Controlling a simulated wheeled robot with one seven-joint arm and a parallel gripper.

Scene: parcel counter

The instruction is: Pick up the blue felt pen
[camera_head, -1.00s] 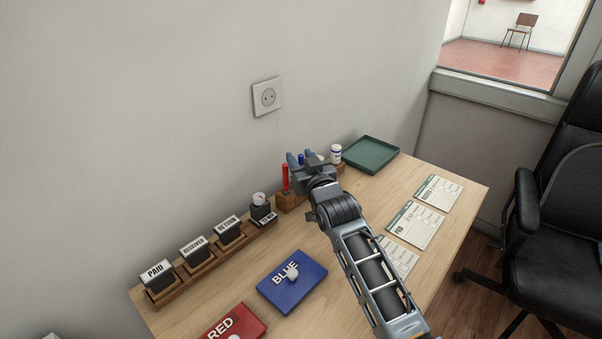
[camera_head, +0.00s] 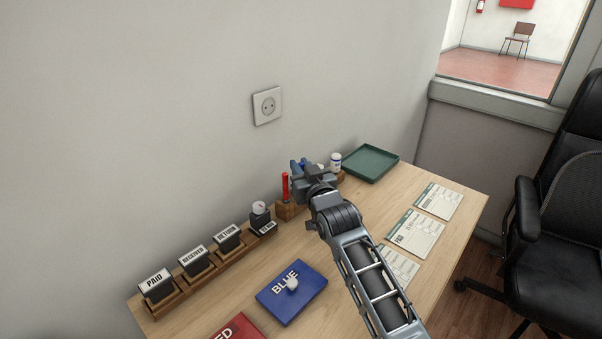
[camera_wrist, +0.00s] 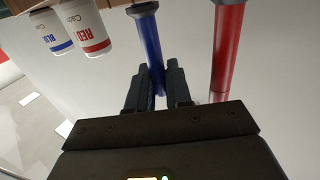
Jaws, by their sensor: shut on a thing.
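The blue felt pen (camera_wrist: 149,45) is between the two fingers of my gripper (camera_wrist: 159,80) in the wrist view, and the fingers are shut on it. In the head view my gripper (camera_head: 310,170) is at the back of the desk, by the wall, and hides most of the pen.
Two capped bottles, labelled blue (camera_wrist: 50,32) and red (camera_wrist: 85,28), are near the pens. A green tray (camera_head: 371,163) lies at the back right. A stamp rack (camera_head: 205,268), blue pad (camera_head: 291,293) and paper forms (camera_head: 416,232) are on the desk. The wall is close behind.

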